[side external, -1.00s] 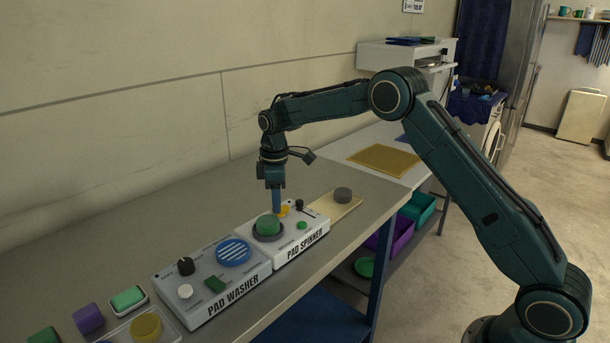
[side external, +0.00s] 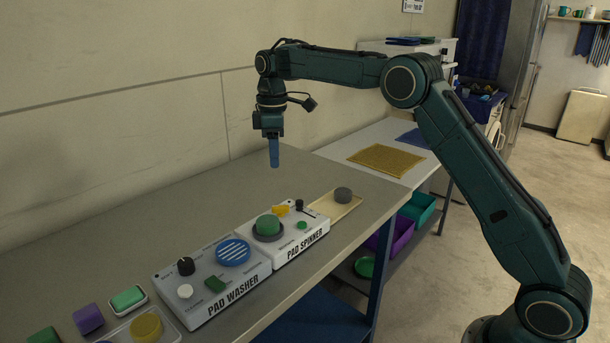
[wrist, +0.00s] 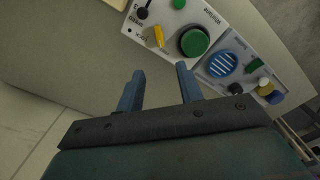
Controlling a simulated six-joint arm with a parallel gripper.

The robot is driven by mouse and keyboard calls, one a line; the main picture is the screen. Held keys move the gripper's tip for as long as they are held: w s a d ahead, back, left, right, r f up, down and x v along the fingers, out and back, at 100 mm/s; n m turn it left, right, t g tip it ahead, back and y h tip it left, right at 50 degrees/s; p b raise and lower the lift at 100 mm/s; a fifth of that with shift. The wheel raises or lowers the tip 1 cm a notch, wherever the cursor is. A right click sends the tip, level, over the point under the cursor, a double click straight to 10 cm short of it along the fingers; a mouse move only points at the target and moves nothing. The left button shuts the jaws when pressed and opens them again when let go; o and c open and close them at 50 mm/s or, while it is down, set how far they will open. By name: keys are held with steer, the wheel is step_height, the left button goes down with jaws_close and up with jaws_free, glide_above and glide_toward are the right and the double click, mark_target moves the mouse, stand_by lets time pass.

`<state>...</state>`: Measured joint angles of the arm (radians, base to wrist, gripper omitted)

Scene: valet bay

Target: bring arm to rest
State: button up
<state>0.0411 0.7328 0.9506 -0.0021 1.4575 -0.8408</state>
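My gripper (side external: 274,153) hangs pointing down above the bench, behind and well above the pad spinner (side external: 284,243). In the wrist view my gripper (wrist: 160,83) shows two blue fingers set apart, with nothing between them. The white pad spinner (wrist: 160,15) shows beyond the fingertips in the wrist view. A green round pad (side external: 268,225) sits on its dark round spot, and a yellow lever (side external: 281,210) is at its back. Nothing touches the fingers.
The pad washer (side external: 207,282) stands left of the spinner. Purple (side external: 88,319), green and yellow pads lie at the front left. A wooden board (side external: 325,206) with a grey pad (side external: 343,194) lies to the right. The bench behind the machines is bare.

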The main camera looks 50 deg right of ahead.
steer(key=shift+r, duration=0.15)
steer(key=s+a+r+m+t, duration=0.1)
steer(key=s+r+m, duration=0.1)
steer(key=s+r, duration=0.35)
steer(key=s+r+m+t, duration=0.1)
steer(key=s+r, duration=0.1)
steer(key=s, duration=0.6)
steer(key=s+a+r+m+t, duration=0.1)
steer(key=s+r+m, duration=0.15)
steer(key=s, duration=0.35)
steer(key=s+f+m+t, duration=0.1)
steer(key=s+f+m, duration=0.1)
steer(key=s, duration=0.8)
steer(key=s+f+m+t, duration=0.1)
steer(key=s+f, duration=0.3)
steer(key=s, duration=0.6)
steer(key=shift+s+a+f+m+t, duration=0.2)
steer(key=shift+s+f+m+t, duration=0.1)
steer(key=shift+s+m, duration=0.1)
